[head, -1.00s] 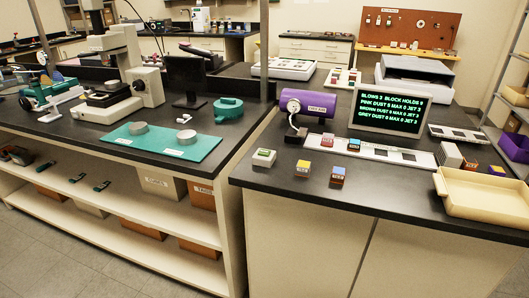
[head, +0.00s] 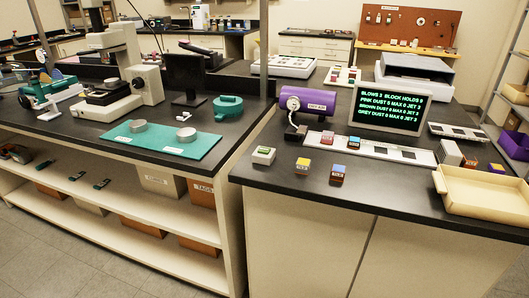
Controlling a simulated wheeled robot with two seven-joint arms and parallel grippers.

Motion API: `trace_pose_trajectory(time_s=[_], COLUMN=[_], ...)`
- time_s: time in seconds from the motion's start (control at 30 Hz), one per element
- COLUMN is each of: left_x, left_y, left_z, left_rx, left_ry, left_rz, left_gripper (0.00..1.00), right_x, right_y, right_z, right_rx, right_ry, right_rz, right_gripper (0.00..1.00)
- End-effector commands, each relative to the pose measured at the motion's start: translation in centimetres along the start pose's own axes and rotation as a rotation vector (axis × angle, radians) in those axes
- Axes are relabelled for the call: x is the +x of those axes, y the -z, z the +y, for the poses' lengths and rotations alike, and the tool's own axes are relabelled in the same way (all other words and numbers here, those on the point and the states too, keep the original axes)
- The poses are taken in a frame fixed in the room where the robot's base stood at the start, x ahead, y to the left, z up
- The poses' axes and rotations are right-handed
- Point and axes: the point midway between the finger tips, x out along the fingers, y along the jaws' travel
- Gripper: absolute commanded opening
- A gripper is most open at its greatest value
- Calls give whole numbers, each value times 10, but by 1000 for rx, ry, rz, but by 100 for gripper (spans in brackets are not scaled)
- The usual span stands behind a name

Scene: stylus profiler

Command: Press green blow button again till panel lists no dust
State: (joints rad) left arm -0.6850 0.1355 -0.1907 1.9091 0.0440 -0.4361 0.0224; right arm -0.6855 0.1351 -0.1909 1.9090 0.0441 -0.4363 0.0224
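A small white block with a green top (head: 263,155) sits near the left edge of the right-hand bench; it looks like the green blow button. The panel (head: 389,107) stands upright behind it. Its green text reads about BLOWS 3, then one line each for pink, brown and grey dust; the small digits are hard to read, but the dust figures do not look like zero. A purple cylinder labelled DRY AIR (head: 307,101) lies behind the button, with a dark nozzle (head: 296,132) below it. Neither of my grippers shows in the head view.
A cream tray (head: 485,194) fills the right end. The bench front beside the button is clear.

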Motion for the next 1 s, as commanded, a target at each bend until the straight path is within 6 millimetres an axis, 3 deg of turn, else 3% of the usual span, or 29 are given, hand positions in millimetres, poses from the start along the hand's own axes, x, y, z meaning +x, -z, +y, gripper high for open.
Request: trace_pose_trajectory(time_s=[0.37,0.57,1.0], left_x=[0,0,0], left_y=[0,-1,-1], left_z=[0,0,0], left_rx=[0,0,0], left_ry=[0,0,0], left_rz=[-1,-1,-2], left_gripper=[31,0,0], right_x=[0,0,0], right_y=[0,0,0], right_z=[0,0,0], right_rx=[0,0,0], right_ry=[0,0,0], right_rz=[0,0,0], right_gripper=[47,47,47])
